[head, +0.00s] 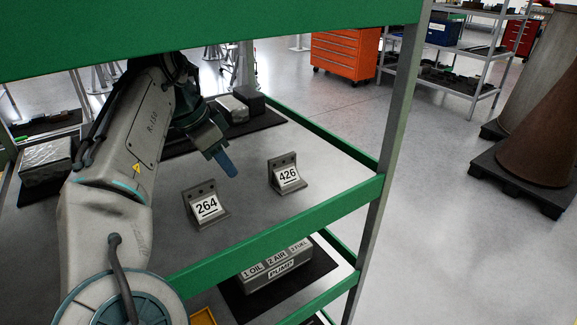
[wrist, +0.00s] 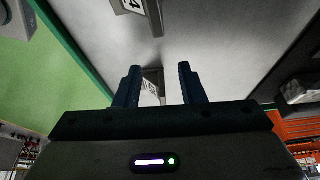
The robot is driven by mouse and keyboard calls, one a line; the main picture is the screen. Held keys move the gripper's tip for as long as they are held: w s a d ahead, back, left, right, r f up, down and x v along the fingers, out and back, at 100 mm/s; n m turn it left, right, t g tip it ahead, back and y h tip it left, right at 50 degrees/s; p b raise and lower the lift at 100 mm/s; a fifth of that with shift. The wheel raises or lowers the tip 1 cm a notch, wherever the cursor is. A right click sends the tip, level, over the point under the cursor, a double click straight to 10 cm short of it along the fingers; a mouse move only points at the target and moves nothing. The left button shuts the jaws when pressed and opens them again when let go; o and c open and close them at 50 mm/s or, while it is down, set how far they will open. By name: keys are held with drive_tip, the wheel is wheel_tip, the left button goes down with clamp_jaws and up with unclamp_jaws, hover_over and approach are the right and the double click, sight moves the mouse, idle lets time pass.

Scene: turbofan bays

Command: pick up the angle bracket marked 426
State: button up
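A bracket with a partly hidden label (wrist: 152,88) shows beyond that gap, seemingly the 426 one; nothing appears gripped. A similar bracket marked 264 (head: 218,192) stands nearer the camera, left of the 426 bracket.
A green rail (head: 290,232) edges the shelf in front, and a green beam (head: 200,30) crosses above. A wrapped grey block (head: 232,108) and a black block (head: 249,98) lie at the back.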

sight(282, 156)
drive_tip(key=w+d, duration=0.1)
drive_tip(key=d, duration=0.1)
drive_tip(key=w+d, duration=0.2)
drive_tip(key=d, duration=0.1)
drive_tip(key=w+d+p, duration=0.1)
drive_tip(key=d, duration=0.1)
drive_tip(key=shift+w+d, duration=0.15)
drive_tip(key=shift+w, duration=0.2)
drive_tip(key=w+d, duration=0.1)
drive_tip(key=w+d+p, duration=0.1)
drive_tip(key=d, duration=0.1)
drive_tip(key=shift+f, duration=0.15)
drive_tip(key=shift+x, duration=0.9)
drive_tip(key=shift+d+f, duration=0.1)
drive_tip(key=shift+f, duration=0.35)
clamp_jaws()
